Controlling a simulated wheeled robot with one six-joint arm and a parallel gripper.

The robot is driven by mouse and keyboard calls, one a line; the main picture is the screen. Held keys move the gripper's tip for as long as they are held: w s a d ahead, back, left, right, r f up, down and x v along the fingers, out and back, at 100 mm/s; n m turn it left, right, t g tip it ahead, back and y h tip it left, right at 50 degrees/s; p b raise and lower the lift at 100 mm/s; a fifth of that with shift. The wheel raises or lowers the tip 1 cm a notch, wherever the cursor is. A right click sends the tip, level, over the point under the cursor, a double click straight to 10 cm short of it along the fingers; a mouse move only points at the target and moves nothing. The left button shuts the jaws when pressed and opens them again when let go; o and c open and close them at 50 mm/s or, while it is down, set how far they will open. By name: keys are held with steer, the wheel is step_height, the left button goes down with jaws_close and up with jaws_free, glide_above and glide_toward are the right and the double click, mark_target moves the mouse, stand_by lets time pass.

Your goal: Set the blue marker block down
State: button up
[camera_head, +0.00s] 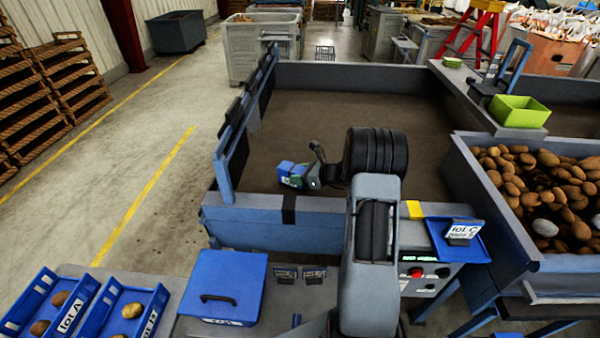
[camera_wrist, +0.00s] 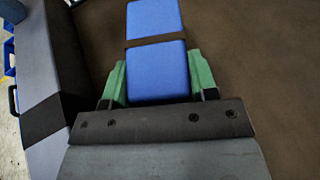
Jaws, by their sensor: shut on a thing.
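The blue marker block (camera_head: 288,172) is at the end of my gripper (camera_head: 310,176), over the brown belt near its left front corner. In the wrist view, the blue block (camera_wrist: 157,70) sits between the green fingers of my gripper (camera_wrist: 156,82), which are shut on its sides. Another blue face (camera_wrist: 154,18) shows beyond a dark gap or band; I cannot tell whether it is the same block. Whether the block touches the belt is not clear. The brown belt (camera_head: 330,115) is otherwise bare.
A blue-grey rail (camera_head: 243,125) bounds the belt on the left, and a low wall (camera_head: 262,215) bounds it in front. A potato bin (camera_head: 463,170) stands at right. Blue trays (camera_head: 92,318) and a blue lidded box (camera_head: 225,285) are in front. A green tub (camera_head: 520,110) sits at back right.

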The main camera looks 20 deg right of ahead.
steer(key=shift+f+b, duration=0.7)
steer(key=shift+f, duration=0.25)
stand_by(0.3)
steer(key=o, duration=1.2)
steer(key=shift+o, duration=0.2)
steer(key=b+v, duration=0.1)
steer(key=v, duration=1.3)
steer(key=a+r+n+g, duration=0.1)
steer(key=a+n, duration=0.1)
steer(key=a, duration=0.1)
steer(key=s+a+r+n+g, duration=0.1)
steer(key=a+n+g, duration=0.1)
steer(key=a+n, duration=0.1)
steer(key=s+a+r+n+g, duration=0.1)
steer(key=a+n, duration=0.1)
steer(key=a, duration=0.2)
steer(key=shift+s+a, duration=0.25)
steer(key=shift+a, duration=0.05)
steer(key=s+a+r+n+g+h, duration=0.2)
steer(key=s+a+n+h, duration=0.6)
steer(key=n, duration=1.3)
steer(key=s+a+r, duration=0.2)
steer(key=s+a, duration=0.1)
steer(key=s, duration=0.4)
steer(key=shift+s+n+g, duration=0.15)
steer(key=shift+n+g, duration=0.15)
steer(key=shift+g, duration=0.1)
